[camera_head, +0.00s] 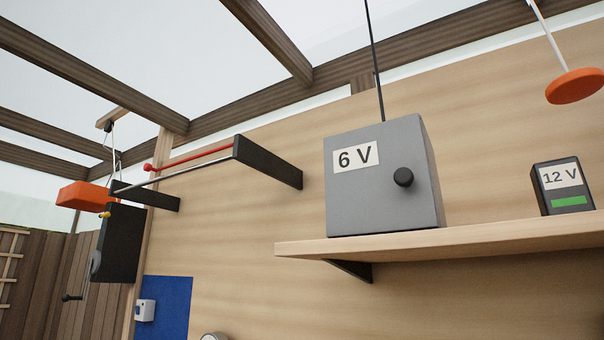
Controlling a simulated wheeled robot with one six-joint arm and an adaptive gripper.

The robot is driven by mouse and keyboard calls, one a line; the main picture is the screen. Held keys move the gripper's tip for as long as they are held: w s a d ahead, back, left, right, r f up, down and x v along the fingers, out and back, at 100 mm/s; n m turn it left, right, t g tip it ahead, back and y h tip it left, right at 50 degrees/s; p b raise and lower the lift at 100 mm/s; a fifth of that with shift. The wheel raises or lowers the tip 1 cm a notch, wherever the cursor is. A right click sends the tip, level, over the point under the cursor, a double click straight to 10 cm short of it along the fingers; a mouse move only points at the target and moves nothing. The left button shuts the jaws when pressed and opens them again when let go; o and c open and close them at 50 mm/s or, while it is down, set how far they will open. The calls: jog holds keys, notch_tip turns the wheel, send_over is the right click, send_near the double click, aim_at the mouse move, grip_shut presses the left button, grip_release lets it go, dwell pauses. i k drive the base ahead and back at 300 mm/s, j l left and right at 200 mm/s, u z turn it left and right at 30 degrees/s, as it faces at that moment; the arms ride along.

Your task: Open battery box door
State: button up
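A grey box (370,205) with a "6 V" label (356,156) stands on a wooden shelf on the wall. A round black knob (403,177) sits on the right part of its front face. The front looks closed; no gap or door edge shows. I cannot tell whether this is the battery box. A smaller dark block (562,186) labelled "12 V", with a green strip, stands further right on the same shelf. My gripper is not in view.
The shelf (480,242) has free room between the two boxes. A black cord (375,70) runs up from the grey box. An orange disc (574,86) hangs at upper right. Rods on dark brackets (268,163), an orange block (84,196) and a black panel (120,243) are at left.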

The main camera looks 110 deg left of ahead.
aim_at(378, 177)
jog(key=u, duration=0.4)
jog(key=k+u, duration=0.1)
jog(key=u, duration=0.7)
jog(key=k+u, duration=0.1)
jog(key=u, duration=0.75)
jog(key=i+l, duration=0.1)
jog(key=l, duration=0.75)
jog(key=i+l, duration=0.15)
jog(key=l, duration=0.25)
jog(key=i+l, duration=0.1)
jog(key=l, duration=0.3)
